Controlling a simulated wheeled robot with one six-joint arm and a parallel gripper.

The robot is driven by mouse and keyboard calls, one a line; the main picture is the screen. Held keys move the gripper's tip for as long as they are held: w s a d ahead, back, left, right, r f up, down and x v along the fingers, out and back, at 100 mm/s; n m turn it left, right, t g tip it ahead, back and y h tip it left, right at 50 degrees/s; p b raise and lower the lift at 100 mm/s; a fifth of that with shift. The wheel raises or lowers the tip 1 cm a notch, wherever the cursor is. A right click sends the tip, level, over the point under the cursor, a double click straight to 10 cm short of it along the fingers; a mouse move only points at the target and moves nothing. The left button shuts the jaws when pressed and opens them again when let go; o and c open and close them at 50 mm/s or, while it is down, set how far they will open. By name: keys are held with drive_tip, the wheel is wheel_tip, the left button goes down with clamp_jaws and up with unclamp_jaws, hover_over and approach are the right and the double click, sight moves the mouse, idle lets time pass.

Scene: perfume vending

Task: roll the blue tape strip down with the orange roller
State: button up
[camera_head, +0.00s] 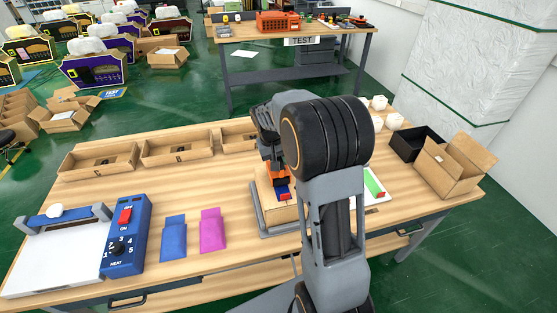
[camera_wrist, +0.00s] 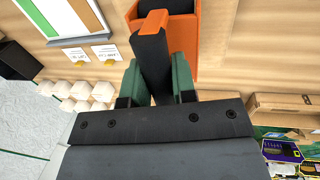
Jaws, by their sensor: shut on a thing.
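My gripper (camera_head: 268,142) reaches down over the table, and its two green fingers in the wrist view (camera_wrist: 157,82) are shut on the black handle of the orange roller (camera_wrist: 183,40). In the head view the orange roller (camera_head: 279,179) sits low under the gripper, at a small wooden block (camera_head: 264,192) in a grey frame. The blue tape strip (camera_head: 283,189) shows just below the roller, with a red end piece (camera_head: 285,197) beside it. My arm hides the block's right side. Whether the roller touches the tape cannot be told.
A white board with a green strip (camera_head: 373,182) lies right of my arm. Blue (camera_head: 173,241) and pink (camera_head: 212,230) packets and a heat sealer (camera_head: 126,236) stand left. Cardboard trays (camera_head: 178,151) line the back. A black box (camera_head: 412,146) and an open carton (camera_head: 455,166) stand right.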

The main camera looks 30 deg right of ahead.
drive_tip(key=shift+r+p, duration=2.25)
drive_tip(key=shift+r, duration=1.05)
drive_tip(key=shift+d, duration=0.1)
